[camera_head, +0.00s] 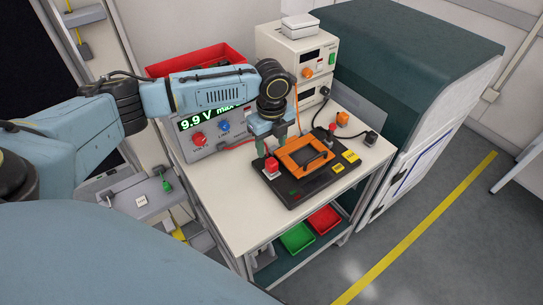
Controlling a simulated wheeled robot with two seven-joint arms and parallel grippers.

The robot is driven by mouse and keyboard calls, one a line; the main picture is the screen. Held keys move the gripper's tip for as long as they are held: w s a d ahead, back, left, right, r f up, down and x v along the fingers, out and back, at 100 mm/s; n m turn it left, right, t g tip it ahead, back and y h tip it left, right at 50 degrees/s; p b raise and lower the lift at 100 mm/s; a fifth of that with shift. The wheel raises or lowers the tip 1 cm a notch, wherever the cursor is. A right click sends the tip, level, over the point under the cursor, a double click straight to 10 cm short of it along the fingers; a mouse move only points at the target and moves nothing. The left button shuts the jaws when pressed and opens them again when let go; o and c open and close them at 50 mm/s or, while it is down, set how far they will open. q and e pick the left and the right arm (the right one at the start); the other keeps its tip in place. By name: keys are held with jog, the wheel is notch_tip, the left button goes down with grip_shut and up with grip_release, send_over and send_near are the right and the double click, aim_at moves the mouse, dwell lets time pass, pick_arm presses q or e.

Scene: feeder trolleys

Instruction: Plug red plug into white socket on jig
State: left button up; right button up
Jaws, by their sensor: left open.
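My left gripper (272,147) points down over the back left of the jig, with its jaws open. The jig is a dark plate (298,196) with an orange frame (300,151) on the bench. A red part with a pale base (271,167) stands at the jig's left corner, just below and in front of my left gripper. I cannot tell whether it is a plug or a button. A red cable (238,144) runs from the power unit toward my left gripper; its end is hidden there. I cannot make out the white socket for sure. My right gripper is not in view.
A power unit (207,146) reading about 9.9 V stands behind at left, near a red bin (203,61). White instruments (291,50) stand at the back. Black and orange connectors (343,119) lie right of the jig. The bench's front left (232,207) is clear.

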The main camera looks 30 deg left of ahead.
pick_arm(q)
notch_tip(320, 180, up, 5)
jog(key=shift+f, duration=0.1)
jog(key=shift+s, duration=0.1)
dwell(0.6)
